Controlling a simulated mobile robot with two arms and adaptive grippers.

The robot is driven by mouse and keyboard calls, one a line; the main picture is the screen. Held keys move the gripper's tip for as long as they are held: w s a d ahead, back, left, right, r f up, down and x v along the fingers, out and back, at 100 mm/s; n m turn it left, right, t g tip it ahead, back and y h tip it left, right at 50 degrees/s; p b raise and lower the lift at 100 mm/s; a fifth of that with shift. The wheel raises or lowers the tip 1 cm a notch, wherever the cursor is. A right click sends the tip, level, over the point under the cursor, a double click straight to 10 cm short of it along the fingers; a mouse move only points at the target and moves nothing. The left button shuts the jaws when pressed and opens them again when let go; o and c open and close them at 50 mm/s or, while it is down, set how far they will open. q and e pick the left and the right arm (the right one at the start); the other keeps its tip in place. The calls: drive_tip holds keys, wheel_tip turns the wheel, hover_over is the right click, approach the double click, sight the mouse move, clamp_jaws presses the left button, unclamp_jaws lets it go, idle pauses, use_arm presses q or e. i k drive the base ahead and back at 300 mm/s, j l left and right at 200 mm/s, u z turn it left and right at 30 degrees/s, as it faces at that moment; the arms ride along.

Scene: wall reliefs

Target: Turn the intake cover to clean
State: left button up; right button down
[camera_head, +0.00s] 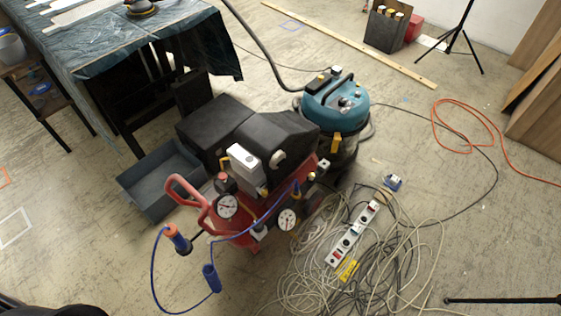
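A red air compressor (240,222) with a black motor housing (272,138), pressure gauges and a blue coiled hose stands on the floor in the middle of the head view. A teal-topped shop vacuum (337,102) stands just behind it to the right, with a black hose rising to the upper left. I cannot tell which part is the intake cover. No "clean" marking is readable. Neither of my grippers is in view.
Tangled cables and a white power strip (352,236) cover the floor right of the compressor. A grey open tray (150,197) lies to its left, near a sheet-covered table (130,50). An orange cable (467,101) lies at right. Floor at lower left is mostly clear.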

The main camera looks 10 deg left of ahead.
sight(278, 159)
drive_tip(key=l+u, duration=0.6)
drive_tip(key=u, duration=0.2)
drive_tip(key=k+l+u, duration=0.1)
drive_tip(key=l+u, duration=0.3)
drive_tip(key=j, duration=0.1)
